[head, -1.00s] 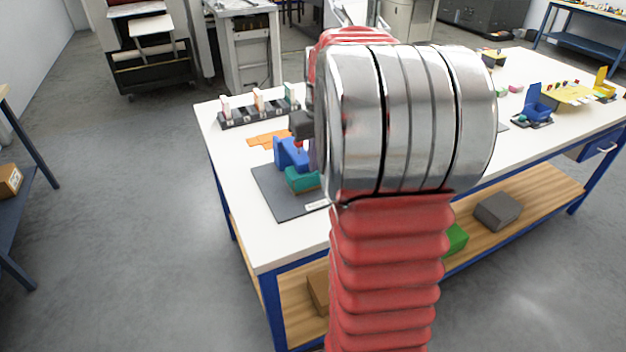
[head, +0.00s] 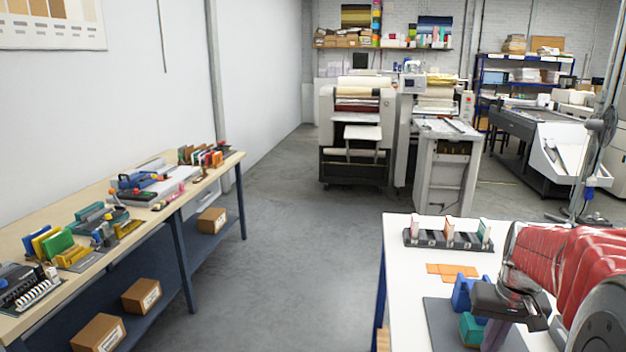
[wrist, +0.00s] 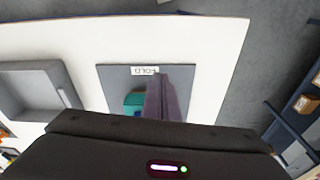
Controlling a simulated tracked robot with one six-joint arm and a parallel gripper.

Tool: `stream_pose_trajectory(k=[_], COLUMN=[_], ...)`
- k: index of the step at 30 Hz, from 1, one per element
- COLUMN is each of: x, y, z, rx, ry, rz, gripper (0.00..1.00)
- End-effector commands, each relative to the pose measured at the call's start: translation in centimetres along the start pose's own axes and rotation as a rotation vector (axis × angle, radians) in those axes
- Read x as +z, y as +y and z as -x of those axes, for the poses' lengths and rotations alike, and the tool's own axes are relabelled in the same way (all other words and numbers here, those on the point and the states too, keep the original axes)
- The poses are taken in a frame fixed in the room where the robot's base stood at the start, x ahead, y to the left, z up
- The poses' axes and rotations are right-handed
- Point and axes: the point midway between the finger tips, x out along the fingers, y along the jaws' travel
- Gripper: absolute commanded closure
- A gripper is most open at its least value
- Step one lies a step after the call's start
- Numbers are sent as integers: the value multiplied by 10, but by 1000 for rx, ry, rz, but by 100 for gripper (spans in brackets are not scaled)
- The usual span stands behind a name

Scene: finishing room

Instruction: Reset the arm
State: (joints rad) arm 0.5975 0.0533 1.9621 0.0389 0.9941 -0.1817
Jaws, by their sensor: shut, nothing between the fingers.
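My red-sleeved arm reaches in from the right in the head view, above the white table (head: 400,270). My gripper (head: 494,338) hangs down from its dark body there, partly cut off by the lower edge. In the wrist view my gripper (wrist: 160,92) shows its grey-purple fingers together and empty. They are over a dark grey mat (wrist: 112,78) with a label reading FOLD. A teal block (wrist: 135,101) lies on the mat beside the fingers. A blue piece (head: 461,293) stands near the teal block in the head view, partly behind my gripper.
A black rack (head: 420,240) with several upright cards and orange sheets (head: 452,270) lie on the white table. A grey tray (wrist: 35,90) lies beside the mat. A wooden bench (head: 150,205) with several tools stands left. Open floor (head: 270,250) lies between; machines stand behind.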

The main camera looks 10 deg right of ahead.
Motion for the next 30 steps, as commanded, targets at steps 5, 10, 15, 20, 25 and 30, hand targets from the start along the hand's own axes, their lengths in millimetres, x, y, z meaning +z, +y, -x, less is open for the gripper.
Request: stream_pose_trajectory(k=[5, 10, 15, 20, 25, 30], x=[32, 62, 92, 121, 150, 177], y=[-34, -64, -91, -113, -134, -152], z=[13, 23, 33, 40, 47, 55], rx=[2, -1, -10, -21, -39, -63], ry=[31, 64, 105, 143, 190, 241], rz=[19, 47, 89, 136, 198, 274], gripper=[100, 100, 100, 100, 100, 100])
